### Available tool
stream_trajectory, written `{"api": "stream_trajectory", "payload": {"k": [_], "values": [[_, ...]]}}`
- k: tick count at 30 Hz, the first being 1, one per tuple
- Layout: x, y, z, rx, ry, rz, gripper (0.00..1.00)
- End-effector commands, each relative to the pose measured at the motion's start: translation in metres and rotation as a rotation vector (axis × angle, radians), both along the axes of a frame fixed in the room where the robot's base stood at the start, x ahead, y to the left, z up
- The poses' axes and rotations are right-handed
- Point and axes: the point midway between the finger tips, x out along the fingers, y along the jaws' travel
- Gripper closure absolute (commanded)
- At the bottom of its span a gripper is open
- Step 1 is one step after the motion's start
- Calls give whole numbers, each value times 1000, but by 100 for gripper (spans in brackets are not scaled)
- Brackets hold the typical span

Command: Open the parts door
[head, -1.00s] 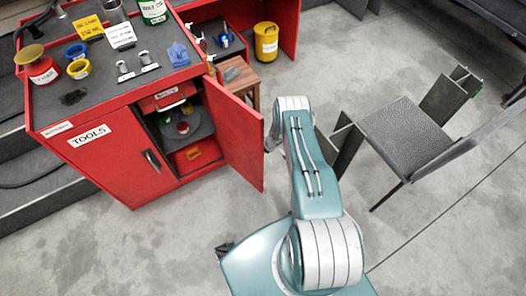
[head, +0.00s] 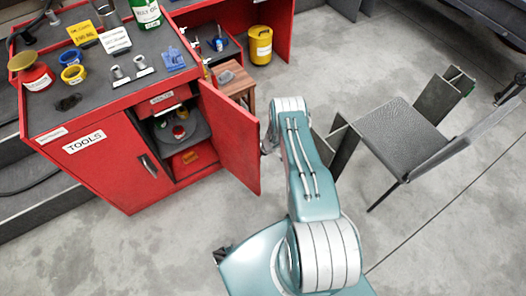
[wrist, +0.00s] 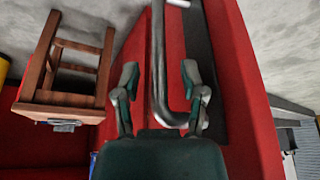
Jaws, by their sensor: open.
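The red cabinet (head: 110,165) has a shut left door labelled TOOLS. Its right-hand door (head: 228,140) stands swung well open, showing shelves and parts inside; I take it as the parts door. In the wrist view my gripper (wrist: 160,74) is open, with one finger on each side of a grey metal bar handle (wrist: 159,108). The bar runs between the fingers in front of a red panel (wrist: 240,80); I cannot tell whether either finger touches it.
A wooden stool (head: 234,82) stands behind the open door and also shows in the wrist view (wrist: 70,100). A grey chair (head: 395,135) is close to the right of my arm. A yellow can (head: 260,45) stands behind. Bare floor lies in front of the cabinet.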

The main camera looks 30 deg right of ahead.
Motion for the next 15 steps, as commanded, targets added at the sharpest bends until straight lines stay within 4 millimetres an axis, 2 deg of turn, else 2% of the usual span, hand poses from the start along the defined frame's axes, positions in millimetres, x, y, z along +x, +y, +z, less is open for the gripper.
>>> {"api": "stream_trajectory", "payload": {"k": [15], "values": [[-25,-22,77,1,2,-4,46]]}}
